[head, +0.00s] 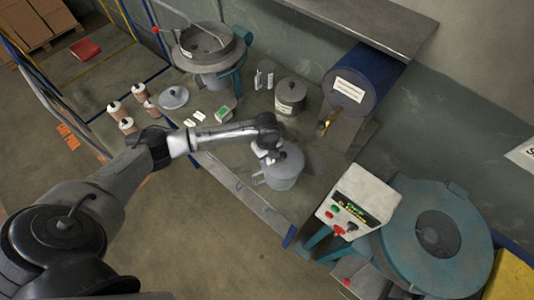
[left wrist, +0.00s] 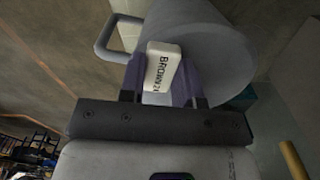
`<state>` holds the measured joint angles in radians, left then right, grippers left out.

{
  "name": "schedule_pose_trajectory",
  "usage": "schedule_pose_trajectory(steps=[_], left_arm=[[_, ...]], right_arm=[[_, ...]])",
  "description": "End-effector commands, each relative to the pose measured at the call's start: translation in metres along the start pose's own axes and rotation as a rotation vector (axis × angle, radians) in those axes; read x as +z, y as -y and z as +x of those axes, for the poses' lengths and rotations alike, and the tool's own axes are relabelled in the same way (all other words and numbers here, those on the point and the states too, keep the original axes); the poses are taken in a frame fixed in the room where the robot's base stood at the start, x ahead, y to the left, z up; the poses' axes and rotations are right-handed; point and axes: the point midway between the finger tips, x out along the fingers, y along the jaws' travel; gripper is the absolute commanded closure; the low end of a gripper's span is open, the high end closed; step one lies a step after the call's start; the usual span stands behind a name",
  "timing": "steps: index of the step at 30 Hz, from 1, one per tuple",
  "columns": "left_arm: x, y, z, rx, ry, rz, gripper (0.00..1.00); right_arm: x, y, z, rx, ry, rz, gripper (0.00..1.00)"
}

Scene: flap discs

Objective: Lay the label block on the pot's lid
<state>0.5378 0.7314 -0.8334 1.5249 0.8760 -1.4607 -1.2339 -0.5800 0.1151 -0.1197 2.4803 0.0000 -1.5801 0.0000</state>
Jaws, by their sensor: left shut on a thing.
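The label block (left wrist: 162,66) is small and white with dark lettering that begins "BROWN". My left gripper (left wrist: 160,84) is shut on it, one purple finger on each side. In the head view my left gripper (head: 271,157) is over the left part of the grey pot (head: 284,177), which stands near the table's front edge. The pot, with a side handle, also shows close behind the block in the left wrist view (left wrist: 190,18). I cannot tell whether the block touches the lid. My right gripper is not in view.
A dark lidded pot (head: 290,97) stands behind, beside a blue drum (head: 352,80). A small green-topped device (head: 222,113), white pieces (head: 194,118), a grey round lid (head: 173,97) and several bottles are to the left. A control box (head: 358,203) stands at right.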

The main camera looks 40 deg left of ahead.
Motion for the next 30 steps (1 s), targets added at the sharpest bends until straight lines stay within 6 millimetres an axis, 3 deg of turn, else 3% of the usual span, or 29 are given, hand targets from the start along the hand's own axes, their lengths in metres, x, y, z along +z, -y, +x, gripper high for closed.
schedule_pose_trajectory(steps=[2,3,5,12,17,30], left_arm=[[0.000,0.000,0.003,0.001,0.000,0.000,0.92],[0.000,0.000,0.002,0.001,0.000,0.000,0.66],[0.000,0.000,0.002,0.001,0.000,0.000,0.60],[0.000,0.000,0.002,0.000,0.000,0.000,0.59],[0.000,0.001,-0.010,-0.002,0.000,0.001,0.59],[0.000,0.001,-0.088,-0.002,0.000,0.000,0.59]], right_arm=[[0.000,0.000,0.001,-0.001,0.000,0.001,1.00],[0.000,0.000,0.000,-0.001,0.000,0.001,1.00],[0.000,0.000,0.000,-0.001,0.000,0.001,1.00],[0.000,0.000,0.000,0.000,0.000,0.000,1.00],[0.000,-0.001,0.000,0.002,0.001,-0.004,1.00],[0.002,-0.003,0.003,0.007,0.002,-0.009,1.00]])
